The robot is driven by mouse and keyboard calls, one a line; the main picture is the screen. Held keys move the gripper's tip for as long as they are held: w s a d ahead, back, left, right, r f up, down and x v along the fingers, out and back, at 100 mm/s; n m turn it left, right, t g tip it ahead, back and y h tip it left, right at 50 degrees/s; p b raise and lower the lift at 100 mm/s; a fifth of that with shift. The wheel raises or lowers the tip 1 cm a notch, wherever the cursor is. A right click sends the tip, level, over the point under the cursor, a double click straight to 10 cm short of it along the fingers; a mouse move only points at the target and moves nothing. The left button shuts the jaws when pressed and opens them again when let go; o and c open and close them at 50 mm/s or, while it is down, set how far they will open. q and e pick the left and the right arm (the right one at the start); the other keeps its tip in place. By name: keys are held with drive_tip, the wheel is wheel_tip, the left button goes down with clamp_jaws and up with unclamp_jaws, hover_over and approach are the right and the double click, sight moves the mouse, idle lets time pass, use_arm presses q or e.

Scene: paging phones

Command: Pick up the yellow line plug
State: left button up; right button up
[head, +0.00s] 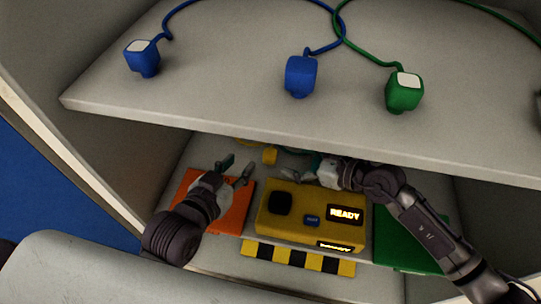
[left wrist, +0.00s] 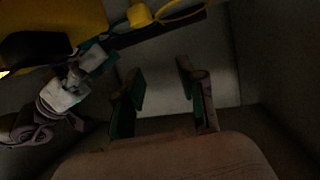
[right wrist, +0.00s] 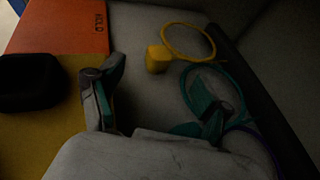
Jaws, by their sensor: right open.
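The yellow line plug (head: 270,156) is a small block on the lower shelf, behind the yellow phone box, with a yellow cord. It also shows in the left wrist view (left wrist: 139,15) and the right wrist view (right wrist: 158,59), its cord curling beside it. My left gripper (head: 238,168) is open and empty over the orange panel's far side, left of the plug. My right gripper (head: 302,168) is open, just right of the plug; in the right wrist view the plug lies beyond its spread fingers, not between them.
The yellow phone box (head: 312,208) reads READY, between an orange panel (head: 235,216) and a green panel (head: 400,238). A teal cord (right wrist: 213,68) lies by my right finger. The upper shelf (head: 225,100) overhangs, holding blue (head: 300,76) and green (head: 404,94) plugs.

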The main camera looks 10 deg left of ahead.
sight(269, 152)
drive_tip(key=x, duration=0.3)
drive_tip(key=shift+w+a+f+b, duration=0.15)
drive_tip(key=shift+w+a+b, duration=0.05)
drive_tip(key=shift+a+b, duration=0.1)
drive_tip(key=shift+a+f, duration=0.15)
drive_tip(key=shift+a, duration=0.15)
drive_tip(key=b+x, duration=0.2)
drive_tip(key=x, duration=0.2)
drive_tip(key=shift+w+a, duration=0.15)
drive_tip(key=shift+a, duration=0.2)
use_arm(q)
wheel_tip(269, 152, up, 11)
drive_tip(key=w+d+t+h, duration=0.1)
drive_tip(key=d+t+h, duration=0.1)
drive_tip(key=t, duration=0.5)
drive_tip(key=shift+r+h, duration=0.15)
drive_tip(key=shift+h, duration=0.15)
use_arm(e)
drive_tip(key=shift+c, duration=0.2)
drive_tip(key=c, duration=1.2)
use_arm(q)
drive_tip(key=shift+t, duration=0.3)
use_arm(e)
drive_tip(key=shift+c, duration=0.2)
drive_tip(key=shift+w, duration=0.1)
